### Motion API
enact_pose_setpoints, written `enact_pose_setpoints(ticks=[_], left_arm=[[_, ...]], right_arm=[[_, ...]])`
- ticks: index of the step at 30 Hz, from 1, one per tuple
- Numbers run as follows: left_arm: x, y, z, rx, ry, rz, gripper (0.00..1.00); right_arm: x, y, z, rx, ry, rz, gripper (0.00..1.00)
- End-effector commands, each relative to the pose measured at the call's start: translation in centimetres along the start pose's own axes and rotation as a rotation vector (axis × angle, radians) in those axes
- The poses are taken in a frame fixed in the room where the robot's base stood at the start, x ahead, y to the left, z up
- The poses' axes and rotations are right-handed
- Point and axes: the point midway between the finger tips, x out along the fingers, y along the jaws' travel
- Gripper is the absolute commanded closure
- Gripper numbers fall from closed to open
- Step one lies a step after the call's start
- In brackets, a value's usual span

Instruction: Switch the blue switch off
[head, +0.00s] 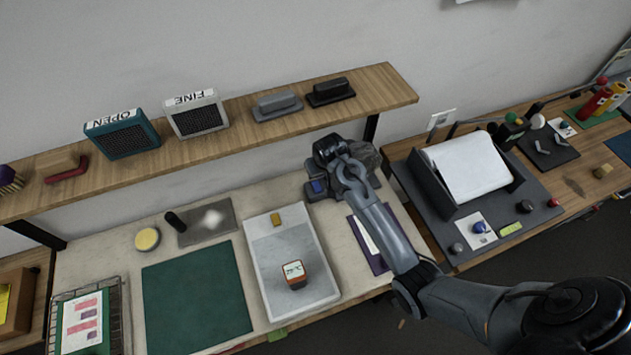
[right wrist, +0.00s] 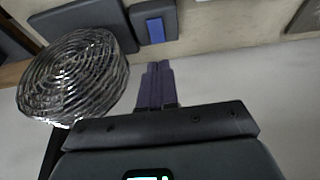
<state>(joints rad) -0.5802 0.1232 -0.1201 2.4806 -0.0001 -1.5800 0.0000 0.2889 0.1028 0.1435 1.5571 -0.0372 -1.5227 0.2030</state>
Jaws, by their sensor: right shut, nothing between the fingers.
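The blue switch (head: 317,186) sits on a small dark grey housing on the bench, under the right end of the shelf. In the right wrist view the blue switch (right wrist: 155,29) is a blue rectangle on that grey housing. I cannot tell its on or off position. My right gripper (head: 324,165) is over the housing in the head view, partly hiding it. In the right wrist view its purple-grey fingers (right wrist: 157,72) are shut together and empty, their tips just below the switch in the picture, apart from it. My left gripper is not in view.
A ribbed, glassy round thing (right wrist: 75,78) stands left of my fingers, against a dark box. The wooden shelf (head: 395,85) overhangs the back of the bench. A white tray (head: 262,220) and a green mat (head: 197,292) lie to the left. A purple folder (head: 371,254) lies in front.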

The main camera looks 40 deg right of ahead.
Motion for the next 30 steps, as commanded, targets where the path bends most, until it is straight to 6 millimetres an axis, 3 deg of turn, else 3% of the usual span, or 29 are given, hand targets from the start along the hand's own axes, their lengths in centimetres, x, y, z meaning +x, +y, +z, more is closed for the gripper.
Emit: enact_pose_setpoints(ticks=[8, 22, 30], left_arm=[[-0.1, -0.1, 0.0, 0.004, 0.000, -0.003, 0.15], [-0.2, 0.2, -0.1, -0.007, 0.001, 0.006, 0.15], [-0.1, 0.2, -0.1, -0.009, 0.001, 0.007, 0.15]], right_arm=[[0.8, 0.0, 0.0, 0.000, -0.002, 0.000, 1.00], [7.5, 0.1, 0.1, 0.000, -0.003, 0.001, 1.00], [9.7, 0.0, 0.0, 0.000, -0.001, 0.000, 1.00]])
